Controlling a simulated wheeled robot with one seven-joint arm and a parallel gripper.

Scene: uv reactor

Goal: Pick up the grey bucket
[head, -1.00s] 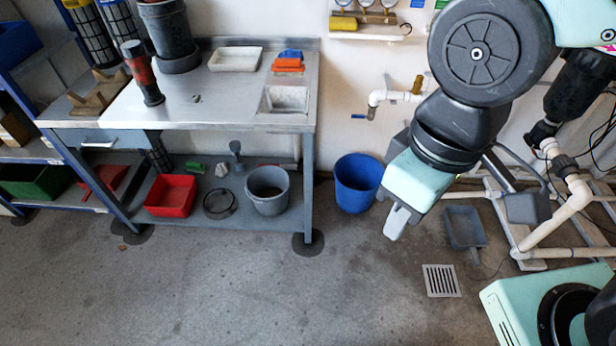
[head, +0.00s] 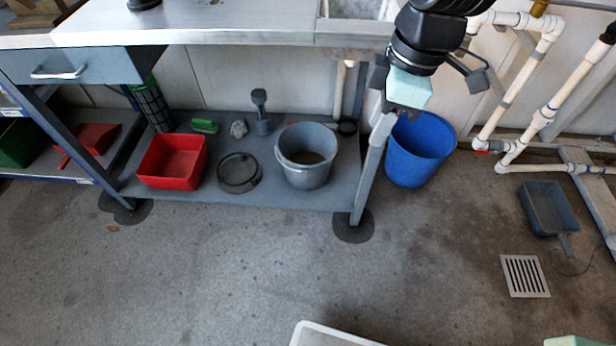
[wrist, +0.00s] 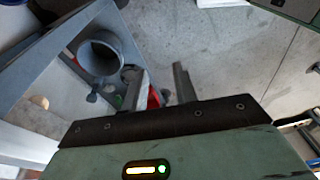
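The grey bucket (head: 306,174) stands upright on the lower shelf of the metal workbench, near the shelf's right end. In the wrist view the bucket (wrist: 101,58) shows at the upper left, its round opening towards the camera. My gripper (head: 398,104) is up and to the right of the bucket in the head view, in front of the bench's right leg and the blue bin. In the wrist view my gripper (wrist: 161,87) has its two fingers apart with nothing held between them. The gripper and bucket are apart.
The lower shelf (head: 250,198) also holds a red tub (head: 173,163), a round sieve (head: 239,173) and small tools. The bench top (head: 220,25) overhangs the shelf. A blue bin (head: 418,150) stands right of the bench leg. The floor in front is mostly clear.

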